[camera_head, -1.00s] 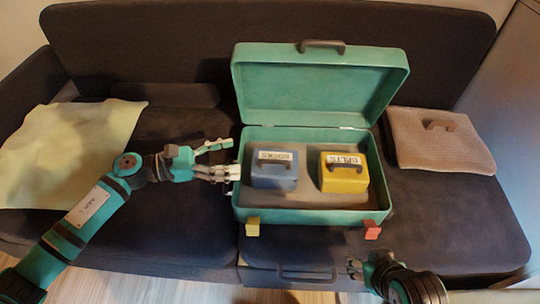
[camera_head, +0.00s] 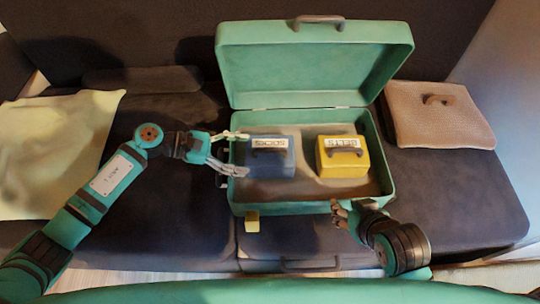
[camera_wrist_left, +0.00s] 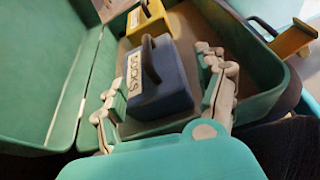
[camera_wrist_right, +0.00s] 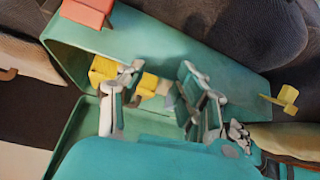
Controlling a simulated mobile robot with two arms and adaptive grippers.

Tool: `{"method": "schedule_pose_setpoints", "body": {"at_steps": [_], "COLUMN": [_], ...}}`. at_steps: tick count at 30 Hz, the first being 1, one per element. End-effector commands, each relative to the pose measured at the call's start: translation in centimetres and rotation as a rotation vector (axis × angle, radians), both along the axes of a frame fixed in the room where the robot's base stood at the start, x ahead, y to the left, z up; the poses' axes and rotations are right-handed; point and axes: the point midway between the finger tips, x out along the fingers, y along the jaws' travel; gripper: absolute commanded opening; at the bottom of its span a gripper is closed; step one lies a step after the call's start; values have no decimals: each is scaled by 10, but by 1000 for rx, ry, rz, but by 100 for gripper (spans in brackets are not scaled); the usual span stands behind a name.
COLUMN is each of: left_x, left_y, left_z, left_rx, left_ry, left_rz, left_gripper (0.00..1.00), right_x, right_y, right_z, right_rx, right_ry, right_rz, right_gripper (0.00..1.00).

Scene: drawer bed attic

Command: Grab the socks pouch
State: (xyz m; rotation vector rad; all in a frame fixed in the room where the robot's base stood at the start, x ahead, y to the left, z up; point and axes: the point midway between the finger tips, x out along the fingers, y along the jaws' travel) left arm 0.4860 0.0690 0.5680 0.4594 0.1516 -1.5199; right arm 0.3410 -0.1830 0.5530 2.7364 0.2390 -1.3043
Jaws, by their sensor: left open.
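The socks pouch (camera_head: 270,158) is a blue-grey box with a dark handle and a SOCKS label, inside the open teal suitcase (camera_head: 315,208) on its left side. It also shows in the left wrist view (camera_wrist_left: 160,85) between the two fingers. My left gripper (camera_head: 243,153) is open at the suitcase's left edge, with its fingers pointing at the pouch. I cannot tell if they touch it. My right gripper (camera_head: 340,208) is by the suitcase's front wall; its fingers are spread apart in the right wrist view (camera_wrist_right: 155,105) with nothing held between them.
A yellow BELTS pouch (camera_head: 342,157) sits right of the socks pouch. The suitcase lid (camera_head: 310,65) stands open behind. A yellow latch (camera_head: 252,221) juts from the front. A beige folded item (camera_head: 440,115) lies right and a pale cloth (camera_head: 55,145) left on the dark sofa.

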Motion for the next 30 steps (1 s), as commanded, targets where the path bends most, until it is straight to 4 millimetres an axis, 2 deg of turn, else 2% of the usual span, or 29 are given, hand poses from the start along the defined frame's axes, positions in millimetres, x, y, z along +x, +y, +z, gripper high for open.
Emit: {"method": "schedule_pose_setpoints", "body": {"at_steps": [5,12,15,23,30], "left_x": [0,-1,-1,-1,-1], "left_y": [-11,-46,-54,-56,-56], "left_z": [-2,-10,-13,-14,-14], "left_rx": [-2,-3,-2,0,0], "left_ry": [-1,0,0,1,1], "left_rz": [-1,-1,0,1,1], "left_gripper": [73,73,73,73,43], "right_x": [2,3,7,10,10], "right_y": [1,1,2,4,4], "right_z": [1,1,3,6,6], "right_rx": [3,5,9,12,13], "right_ry": [-10,-16,-41,-59,-58], "right_rz": [1,2,3,5,5], "right_gripper": [35,35,35,35,35]}}
